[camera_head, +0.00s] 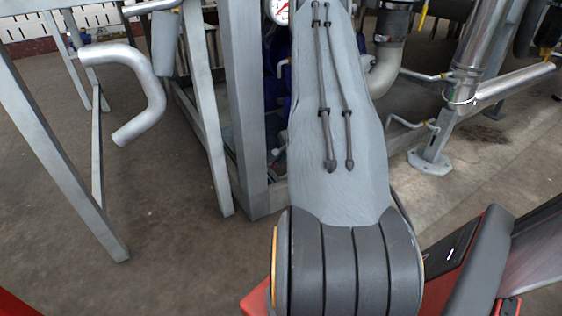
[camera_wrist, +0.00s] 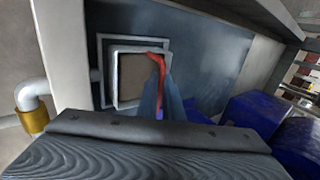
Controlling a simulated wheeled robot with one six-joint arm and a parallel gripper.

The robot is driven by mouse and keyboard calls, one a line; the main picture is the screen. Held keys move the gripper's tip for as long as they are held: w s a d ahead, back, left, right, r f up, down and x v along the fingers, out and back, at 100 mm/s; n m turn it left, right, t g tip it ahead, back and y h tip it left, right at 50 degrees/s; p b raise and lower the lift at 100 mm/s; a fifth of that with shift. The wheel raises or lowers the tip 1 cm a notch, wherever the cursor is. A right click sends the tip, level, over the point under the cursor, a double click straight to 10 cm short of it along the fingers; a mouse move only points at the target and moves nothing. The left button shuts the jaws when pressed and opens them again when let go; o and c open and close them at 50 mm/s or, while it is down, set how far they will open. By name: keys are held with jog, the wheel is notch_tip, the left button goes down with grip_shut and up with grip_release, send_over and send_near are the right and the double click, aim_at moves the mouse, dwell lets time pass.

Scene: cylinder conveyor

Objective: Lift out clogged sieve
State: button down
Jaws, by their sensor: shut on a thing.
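In the wrist view, the sieve (camera_wrist: 129,80) is a square with a pale frame and a brown, clogged-looking face. It is in or just in front of a square opening with a pale rim (camera_wrist: 104,45) in a grey-blue metal wall. A red handle (camera_wrist: 158,64) lies along its right side. My gripper (camera_wrist: 162,90) is shut on the red handle, its fingers partly covering it. I cannot tell how far the sieve sits in the opening. In the head view, my own arm hides the gripper and the sieve.
In the wrist view, blue crates or blocks (camera_wrist: 257,112) stand to the right. A white pipe with a brass-coloured end (camera_wrist: 32,119) is at the left. In the head view, grey metal posts (camera_head: 240,120) and pipes (camera_head: 140,95) flank my arm. Open floor (camera_head: 170,220) is at the left.

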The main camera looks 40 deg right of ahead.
jog(key=shift+r+p, duration=2.45)
jog(key=shift+r, duration=1.9)
jog(key=shift+r, duration=0.1)
